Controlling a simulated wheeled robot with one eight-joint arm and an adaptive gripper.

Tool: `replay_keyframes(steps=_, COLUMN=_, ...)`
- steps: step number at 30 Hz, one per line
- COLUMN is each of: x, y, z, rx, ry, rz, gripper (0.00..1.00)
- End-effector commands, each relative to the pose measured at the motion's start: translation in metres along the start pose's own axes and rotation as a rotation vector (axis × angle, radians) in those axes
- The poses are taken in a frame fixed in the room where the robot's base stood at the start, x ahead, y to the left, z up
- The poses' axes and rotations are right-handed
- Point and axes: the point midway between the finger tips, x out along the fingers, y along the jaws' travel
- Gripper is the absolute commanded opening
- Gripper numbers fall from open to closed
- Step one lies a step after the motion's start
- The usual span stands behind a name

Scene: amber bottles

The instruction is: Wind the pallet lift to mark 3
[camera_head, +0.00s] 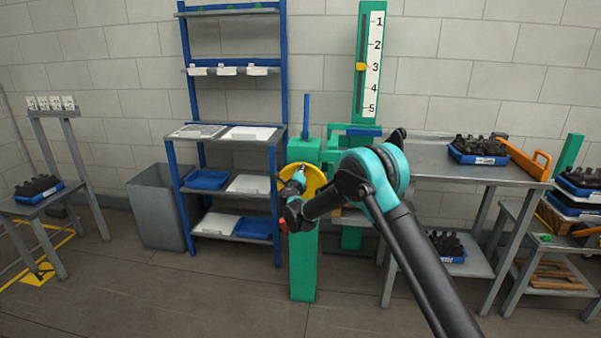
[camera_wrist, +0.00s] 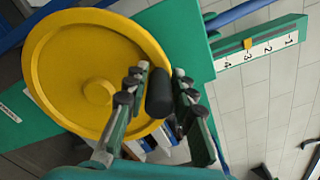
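The pallet lift is a green post with a yellow crank wheel (camera_head: 308,180). Behind it a green mast carries a white scale (camera_head: 375,50) numbered 1 at the top to 5 at the bottom. A yellow pointer (camera_head: 362,66) stands level with mark 3 or very slightly below it; it also shows beside the 3 in the wrist view (camera_wrist: 247,43). The wheel fills the left of the wrist view (camera_wrist: 60,75). Its black crank knob (camera_wrist: 160,95) sits between the fingers of my gripper (camera_wrist: 160,88), which look closed on it. In the head view my arm partly hides the wheel.
A grey table (camera_head: 430,158) at right holds a blue tray (camera_head: 478,158) of dark bottles. A blue shelf rack (camera_head: 284,70) and a grey bin (camera_head: 158,205) stand at left. Open floor lies in front.

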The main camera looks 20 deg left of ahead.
Motion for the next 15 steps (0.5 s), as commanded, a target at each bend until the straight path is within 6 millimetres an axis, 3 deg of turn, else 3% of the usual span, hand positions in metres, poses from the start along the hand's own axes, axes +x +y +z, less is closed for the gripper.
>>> replay_keyframes(steps=3, x=-0.0001, y=0.0001, z=-0.0004, rx=0.000, ry=0.001, rz=0.000, gripper=0.43)
replay_keyframes(steps=15, x=-0.0072, y=0.0000, z=-0.0011, rx=0.001, ry=0.002, rz=0.000, gripper=0.43)
